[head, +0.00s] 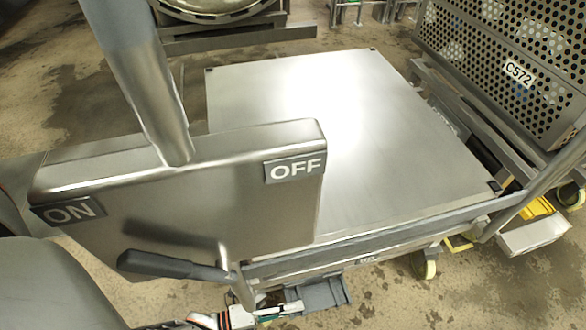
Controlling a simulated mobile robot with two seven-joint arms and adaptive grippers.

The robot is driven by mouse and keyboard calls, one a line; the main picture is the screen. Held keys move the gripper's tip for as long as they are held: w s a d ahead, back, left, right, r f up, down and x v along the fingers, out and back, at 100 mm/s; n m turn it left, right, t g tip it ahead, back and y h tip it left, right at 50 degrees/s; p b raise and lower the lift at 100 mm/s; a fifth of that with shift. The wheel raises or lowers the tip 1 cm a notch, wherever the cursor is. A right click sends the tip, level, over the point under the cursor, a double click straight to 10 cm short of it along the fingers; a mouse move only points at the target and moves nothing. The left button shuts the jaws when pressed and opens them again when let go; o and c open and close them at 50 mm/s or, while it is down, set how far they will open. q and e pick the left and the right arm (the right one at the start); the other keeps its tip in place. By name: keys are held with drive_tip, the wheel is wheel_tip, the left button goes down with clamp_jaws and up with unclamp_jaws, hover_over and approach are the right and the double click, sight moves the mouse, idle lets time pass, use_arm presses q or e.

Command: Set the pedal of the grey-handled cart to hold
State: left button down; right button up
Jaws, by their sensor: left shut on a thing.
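The cart's broad steel deck (400,150) fills the middle of the head view. In front of it is a large metal box (240,215) with an ON label at its left end and an OFF label at its right. A grey-handled lever (170,265) sticks out to the left below the box's face. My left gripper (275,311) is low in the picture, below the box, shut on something. The box and lever hide part of that area, so I cannot make out the held thing. I cannot identify the pedal or its setting. My right gripper is not in view.
A perforated basket (520,45) labelled C572 stands on a frame at the right. A yellow part (537,209) and a pale block (532,235) are below it. A wheel (423,265) shows under the deck. A thick metal post (145,80) rises at the left.

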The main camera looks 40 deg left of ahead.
use_arm(q)
drive_tip(key=shift+d, duration=0.1)
idle(0.3)
drive_tip(key=c, duration=2.2)
unclamp_jaws()
drive_tip(key=shift+o, duration=0.2)
drive_tip(key=shift+s, duration=0.1)
drive_tip(key=v, duration=1.2)
drive_tip(key=shift+f, duration=0.1)
